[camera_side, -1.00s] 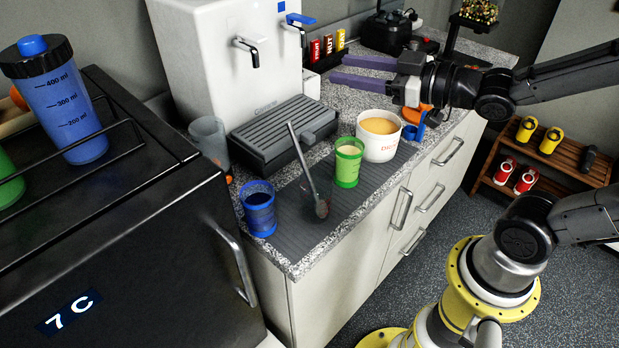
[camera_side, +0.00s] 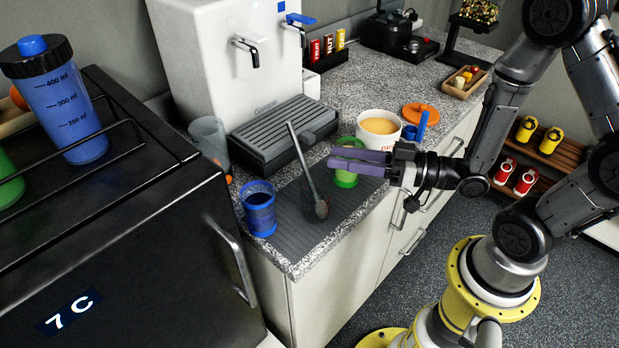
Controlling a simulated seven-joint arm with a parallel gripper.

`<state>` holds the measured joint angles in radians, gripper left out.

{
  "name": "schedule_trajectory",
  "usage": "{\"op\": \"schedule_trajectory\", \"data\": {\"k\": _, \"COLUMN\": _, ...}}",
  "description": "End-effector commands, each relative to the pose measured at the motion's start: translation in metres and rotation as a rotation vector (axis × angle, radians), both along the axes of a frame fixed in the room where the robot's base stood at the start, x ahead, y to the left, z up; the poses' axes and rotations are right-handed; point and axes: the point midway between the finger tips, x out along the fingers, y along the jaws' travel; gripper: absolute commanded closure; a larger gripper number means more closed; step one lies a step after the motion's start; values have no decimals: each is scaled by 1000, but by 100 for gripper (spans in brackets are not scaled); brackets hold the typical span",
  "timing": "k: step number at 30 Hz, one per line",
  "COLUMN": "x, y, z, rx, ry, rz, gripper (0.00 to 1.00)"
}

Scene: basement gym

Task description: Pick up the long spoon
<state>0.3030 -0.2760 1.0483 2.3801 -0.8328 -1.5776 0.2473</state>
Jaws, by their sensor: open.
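The long spoon (camera_side: 305,168) has a thin grey handle and a small bowl end. My gripper (camera_side: 333,162), with purple fingers, is open and empty. In the picture its fingertips are just right of the spoon's handle, pointing left, with a small gap between them. The fingers cover part of the green cup (camera_side: 346,179). I cannot tell the depth between fingers and spoon.
A blue cup (camera_side: 259,210) stands left of the spoon. A white tub (camera_side: 378,127) stands behind my gripper, with an orange lid (camera_side: 420,113) and a blue scoop nearby. The white dispenser with its drip tray (camera_side: 284,130) is behind. A black fridge (camera_side: 110,240) fills the left.

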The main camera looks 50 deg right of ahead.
Motion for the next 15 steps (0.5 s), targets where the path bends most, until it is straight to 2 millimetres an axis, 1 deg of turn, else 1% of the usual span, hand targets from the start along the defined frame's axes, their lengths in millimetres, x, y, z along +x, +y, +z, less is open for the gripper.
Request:
{"op": "schedule_trajectory", "data": {"k": 1, "x": 4, "y": 5, "z": 0, "rx": 0, "ry": -1, "rz": 7, "gripper": 53}}
{"op": "schedule_trajectory", "data": {"k": 12, "x": 45, "y": 28, "z": 0, "rx": 0, "ry": 1, "rz": 4, "gripper": 53}}
{"op": "schedule_trajectory", "data": {"k": 15, "x": 53, "y": 32, "z": 1, "rx": 0, "ry": 0, "rz": 2, "gripper": 53}}
